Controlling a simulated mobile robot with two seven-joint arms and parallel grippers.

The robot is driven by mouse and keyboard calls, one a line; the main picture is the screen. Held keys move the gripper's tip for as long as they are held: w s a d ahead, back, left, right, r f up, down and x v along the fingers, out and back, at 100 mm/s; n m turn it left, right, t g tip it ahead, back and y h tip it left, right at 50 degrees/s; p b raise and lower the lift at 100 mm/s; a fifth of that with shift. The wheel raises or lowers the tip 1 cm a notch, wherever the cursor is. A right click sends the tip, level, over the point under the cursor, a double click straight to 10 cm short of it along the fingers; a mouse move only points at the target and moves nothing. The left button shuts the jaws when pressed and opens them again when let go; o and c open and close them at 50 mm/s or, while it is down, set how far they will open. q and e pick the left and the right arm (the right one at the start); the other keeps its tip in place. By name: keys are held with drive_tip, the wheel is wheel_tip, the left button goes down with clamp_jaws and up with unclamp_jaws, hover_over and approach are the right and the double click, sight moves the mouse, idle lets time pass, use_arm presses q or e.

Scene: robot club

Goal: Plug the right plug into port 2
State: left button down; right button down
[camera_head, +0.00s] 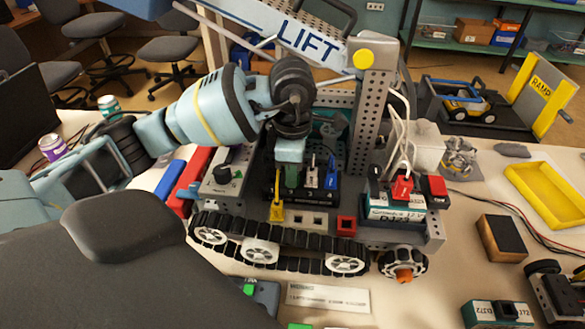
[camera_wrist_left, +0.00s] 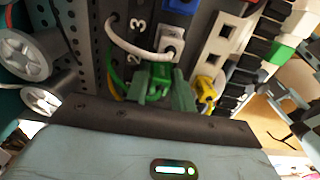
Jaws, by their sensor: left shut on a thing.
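My left gripper (camera_head: 290,160) reaches down from the left onto the black port block (camera_head: 300,194) of the tracked robot. It is shut on a green plug (camera_head: 291,176), which also shows in the left wrist view (camera_wrist_left: 158,77), beside the printed number 2. The fingers hide much of this plug, so I cannot tell how deep it sits. A white plug (camera_head: 311,175) and a blue plug (camera_head: 331,172) stand to its right in the block. A yellow plug (camera_head: 277,210) is to the left and lower. My right gripper is not in view.
The tracked robot's black track (camera_head: 280,244) runs along the front. A post (camera_head: 372,120) and LIFT beam (camera_head: 312,42) rise behind the port block. A red-and-black connector unit (camera_head: 400,205) stands to the right. A yellow tray (camera_head: 548,193) lies at the right.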

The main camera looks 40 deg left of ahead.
use_arm(q)
drive_tip(key=shift+f, duration=0.15)
drive_tip(key=c, duration=1.1)
unclamp_jaws()
drive_tip(key=shift+r, duration=0.2)
drive_tip(key=shift+r+p, duration=1.75)
drive_tip(key=shift+r, duration=1.15)
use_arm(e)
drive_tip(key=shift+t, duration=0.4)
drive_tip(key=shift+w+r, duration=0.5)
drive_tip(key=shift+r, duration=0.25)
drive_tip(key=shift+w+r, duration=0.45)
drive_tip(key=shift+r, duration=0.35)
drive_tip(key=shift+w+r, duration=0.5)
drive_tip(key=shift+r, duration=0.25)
